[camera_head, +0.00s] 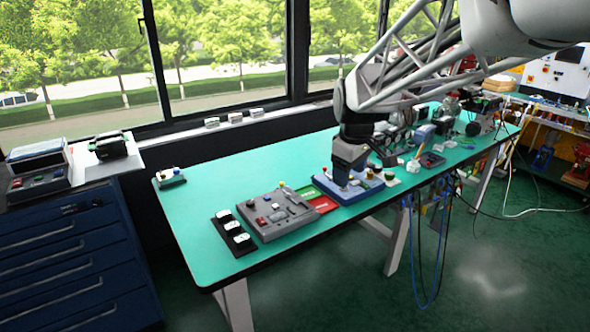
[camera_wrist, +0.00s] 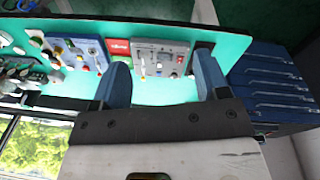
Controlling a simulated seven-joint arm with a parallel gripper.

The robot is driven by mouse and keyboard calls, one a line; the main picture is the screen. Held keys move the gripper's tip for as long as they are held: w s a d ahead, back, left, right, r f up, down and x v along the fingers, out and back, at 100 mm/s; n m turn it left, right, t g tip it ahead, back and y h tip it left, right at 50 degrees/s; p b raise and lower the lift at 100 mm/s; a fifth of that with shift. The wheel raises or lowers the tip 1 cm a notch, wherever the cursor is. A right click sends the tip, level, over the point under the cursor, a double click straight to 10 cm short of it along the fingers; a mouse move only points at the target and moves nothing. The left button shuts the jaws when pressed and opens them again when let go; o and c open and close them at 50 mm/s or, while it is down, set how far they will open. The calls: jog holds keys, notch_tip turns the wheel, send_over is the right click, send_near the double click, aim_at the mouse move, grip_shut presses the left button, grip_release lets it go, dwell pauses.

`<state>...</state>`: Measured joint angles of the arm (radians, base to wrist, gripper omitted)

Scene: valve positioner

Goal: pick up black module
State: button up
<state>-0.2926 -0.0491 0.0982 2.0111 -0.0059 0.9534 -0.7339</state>
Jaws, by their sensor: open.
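No single item stands out clearly as the black module. A black strip (camera_head: 225,225) with several white blocks lies at the near left of the green table in the head view; in the wrist view a dark piece (camera_wrist: 203,46) shows beyond the right finger. A small dark tray (camera_head: 428,163) lies farther right. My gripper (camera_head: 347,182) points down over the blue panel (camera_head: 358,194). In the wrist view my gripper (camera_wrist: 163,82) is open with nothing between its fingers, and the grey panel (camera_wrist: 160,47) shows beyond them.
The grey panel with knobs and buttons also shows in the head view (camera_head: 262,207). Red and green cards (camera_head: 324,205) lie between the panels. A small button box (camera_head: 171,178) sits at the table's back left.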

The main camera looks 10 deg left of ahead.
jog(key=w+a+f+n, duration=0.4)
jog(key=w+a, duration=0.4)
jog(key=a, duration=0.2)
jog(key=n+g, duration=0.1)
jog(key=n, duration=1)
send_over(223, 213)
notch_tip(223, 213, down, 23)
jog(key=shift+f, duration=0.2)
jog(key=shift+f, duration=1.3)
